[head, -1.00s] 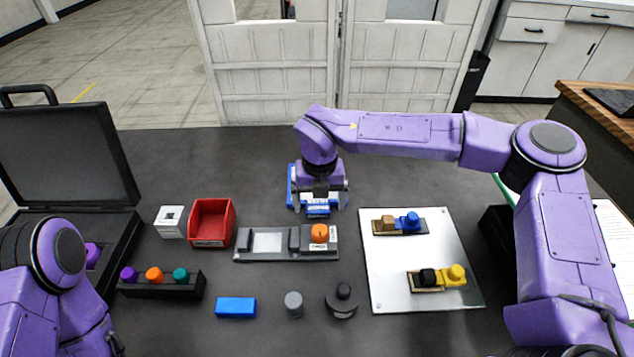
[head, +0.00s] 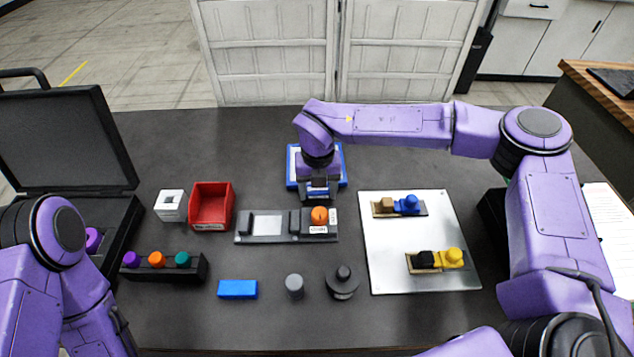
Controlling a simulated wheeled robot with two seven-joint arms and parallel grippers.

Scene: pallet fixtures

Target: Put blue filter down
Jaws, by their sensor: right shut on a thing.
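The blue-framed filter (head: 292,168) is at the back middle of the dark table, under and behind my right gripper (head: 319,194). Its blue rim shows on both sides of the gripper, and its middle is hidden. My right gripper is shut on it, though the fingertips are hard to make out. I cannot tell whether the filter touches the table. My left arm shows at the lower left, but its gripper is out of view.
In front of the filter is a grey fixture (head: 267,226) with an orange knob (head: 319,215). A red bin (head: 211,206), white block (head: 170,205) and open black case (head: 60,140) stand left. A silver plate (head: 385,270) lies right. The back left table is clear.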

